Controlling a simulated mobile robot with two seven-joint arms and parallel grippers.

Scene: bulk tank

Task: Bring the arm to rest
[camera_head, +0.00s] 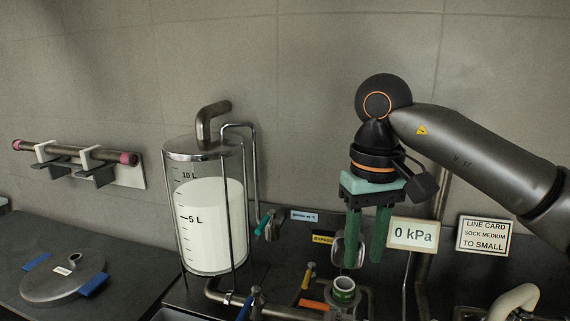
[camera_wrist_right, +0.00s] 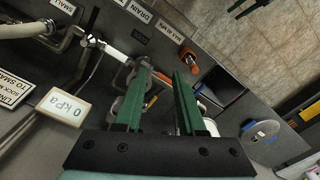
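My right arm (camera_head: 470,150) comes in from the right, bent at a dark elbow-like joint with an orange ring. Its gripper (camera_head: 364,262) points down, its two green fingers apart and nothing between them. It hangs over the pipework, above and slightly right of an upright pipe end with a green ring (camera_head: 343,289). The right wrist view also shows the open gripper (camera_wrist_right: 163,72), with pipes and valves beyond it. My left arm and gripper are not in view.
A clear tank (camera_head: 212,225) with white liquid stands left of the gripper. A "0 kPa" display (camera_head: 412,234) is close to the right finger, and a line card (camera_head: 484,235) is farther right. A round lid (camera_head: 64,277) lies on the left counter. A wall rack (camera_head: 90,164) holds a pipe. Open space lies above the tank.

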